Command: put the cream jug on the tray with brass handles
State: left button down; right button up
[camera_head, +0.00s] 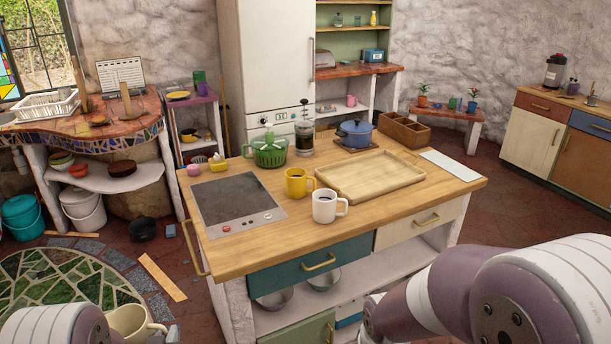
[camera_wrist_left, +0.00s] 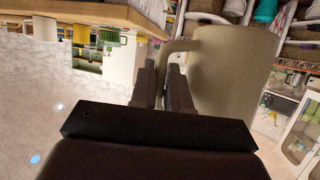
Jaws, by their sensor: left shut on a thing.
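The cream jug (camera_head: 130,322) is at the bottom left of the head view, in front of the island and away from its top. My left gripper (camera_wrist_left: 164,84) is shut on the jug's handle in the left wrist view, where the jug body (camera_wrist_left: 225,85) fills the right side. In the head view my left arm covers part of the jug, and the fingertips are hidden. A light wooden tray (camera_head: 370,176) lies empty on the island's right half; I cannot make out brass handles on it. My right arm enters at the lower right, its gripper out of view.
On the wooden island (camera_head: 330,232), a white mug (camera_head: 324,207) and a yellow mug (camera_head: 296,183) stand left of the tray. A blue pot (camera_head: 356,133), a wooden box (camera_head: 404,131) and a French press (camera_head: 305,138) are behind. A dark hob (camera_head: 235,199) is at left.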

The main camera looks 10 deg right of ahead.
aim_at(390, 170)
jog(key=i+l+u, duration=0.3)
jog(key=l, duration=0.45)
jog(key=l+u, duration=0.3)
jog(key=l, duration=0.45)
jog(key=i+l+u, duration=0.1)
jog(key=l+u, duration=0.2)
jog(key=l, duration=0.5)
jog(key=i+l, duration=0.1)
jog(key=l, duration=1.5)
jog(key=i+l, duration=0.15)
jog(key=l, duration=0.65)
jog(key=i+l, duration=0.1)
jog(key=l, duration=0.75)
jog(key=i+l, duration=0.3)
